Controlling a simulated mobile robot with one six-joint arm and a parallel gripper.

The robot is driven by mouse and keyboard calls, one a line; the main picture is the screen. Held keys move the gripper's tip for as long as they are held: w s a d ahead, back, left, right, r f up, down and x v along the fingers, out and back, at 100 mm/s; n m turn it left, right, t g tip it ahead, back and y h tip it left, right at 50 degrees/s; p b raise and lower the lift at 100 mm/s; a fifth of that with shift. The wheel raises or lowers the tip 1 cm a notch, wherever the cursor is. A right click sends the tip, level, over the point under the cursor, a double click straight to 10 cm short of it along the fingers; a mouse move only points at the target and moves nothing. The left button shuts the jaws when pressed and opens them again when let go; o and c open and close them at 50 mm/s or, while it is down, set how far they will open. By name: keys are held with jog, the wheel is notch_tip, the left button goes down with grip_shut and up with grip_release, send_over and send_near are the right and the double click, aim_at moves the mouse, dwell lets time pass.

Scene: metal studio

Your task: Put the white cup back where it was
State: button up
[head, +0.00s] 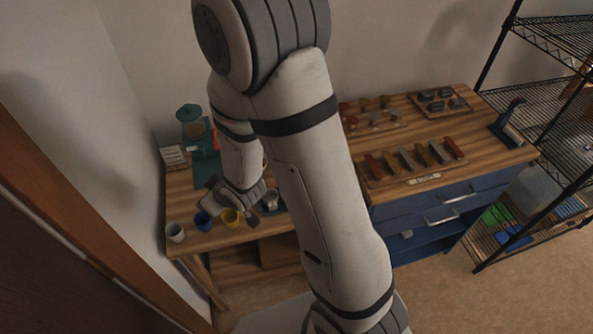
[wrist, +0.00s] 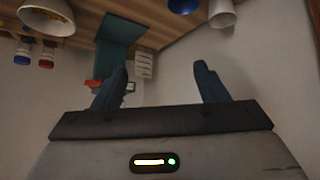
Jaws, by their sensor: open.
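In the wrist view, which is upside down, the white cup (wrist: 222,14) shows at the top right beside the blue cup (wrist: 183,5). My gripper (wrist: 160,78) is open, with nothing between its fingers, apart from the white cup. In the head view my gripper (head: 209,187) is small, above the table behind the cups; my arm hides part of the table.
A pale cup (wrist: 47,17) is at the wrist view's top left. A block tray (head: 372,182) and wire shelves (head: 545,95) are right.

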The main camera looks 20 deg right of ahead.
jog(key=s+d+r+m+g+h, duration=0.1)
jog(key=s+d+r+m+h, duration=0.2)
jog(key=d+r, duration=0.45)
jog(key=s+d+r+m+g+h, duration=0.1)
jog(key=s+d+r+m, duration=0.1)
jog(key=s+d+r, duration=0.55)
jog(key=s+d+r+m+g, duration=0.1)
jog(key=s+r+m+g, duration=0.1)
jog(key=s+r, duration=0.4)
jog(key=shift+s+d+r, duration=0.15)
jog(key=shift+s+d, duration=0.15)
jog(key=shift+s, duration=0.35)
